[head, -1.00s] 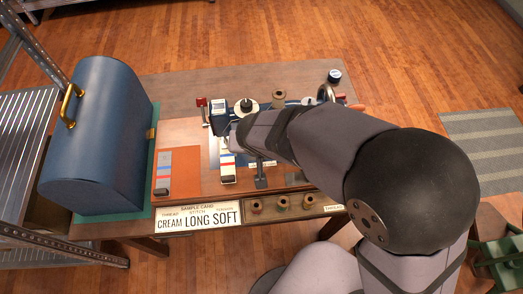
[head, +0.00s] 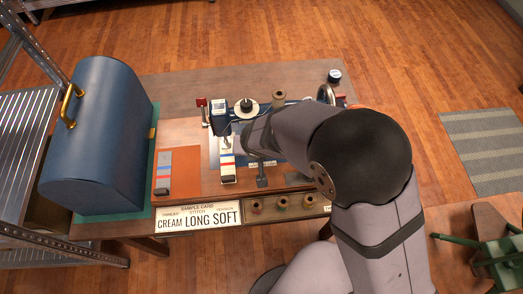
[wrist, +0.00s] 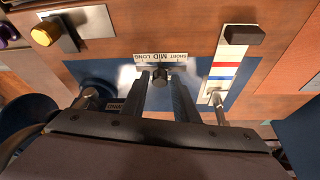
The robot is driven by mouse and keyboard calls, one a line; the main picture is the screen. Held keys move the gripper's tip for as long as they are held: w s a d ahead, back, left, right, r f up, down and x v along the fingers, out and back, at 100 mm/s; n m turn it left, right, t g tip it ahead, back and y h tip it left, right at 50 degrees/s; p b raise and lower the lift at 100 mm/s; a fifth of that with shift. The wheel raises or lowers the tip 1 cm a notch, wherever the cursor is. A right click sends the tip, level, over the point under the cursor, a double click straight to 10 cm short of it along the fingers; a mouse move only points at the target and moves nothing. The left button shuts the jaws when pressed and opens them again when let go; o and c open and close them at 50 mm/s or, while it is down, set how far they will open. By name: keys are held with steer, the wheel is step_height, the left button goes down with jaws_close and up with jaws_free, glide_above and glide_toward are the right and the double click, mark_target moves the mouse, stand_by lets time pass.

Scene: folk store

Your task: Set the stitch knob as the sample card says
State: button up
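The sample card (head: 198,217) on the table's front edge reads CREAM, LONG, SOFT, with LONG under STITCH. In the wrist view the stitch knob (wrist: 160,76) is a small dark knob below a label (wrist: 162,57) reading SHORT, MID, LONG, upside down there. Its exact setting is too small to tell. My gripper (wrist: 160,82) has its two fingers apart, one on each side of the knob, with narrow gaps showing. The blue sewing machine (head: 218,116) stands partly behind my arm.
A striped slider plate (wrist: 226,65) and a yellow knob (wrist: 43,35) flank the label. A large blue case (head: 100,130) stands at the left. Thread spools (head: 282,203) sit in a front tray. A bare strip of table lies behind the machine.

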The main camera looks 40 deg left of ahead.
jaws_close()
steer(key=shift+w+d+b, duration=0.7)
steer(key=shift+w+d, duration=0.5)
steer(key=shift+o, duration=2.2)
jaws_free()
steer(key=v, duration=0.7)
steer(key=shift+s+d+r, duration=0.1)
steer(key=shift+s+r, duration=0.05)
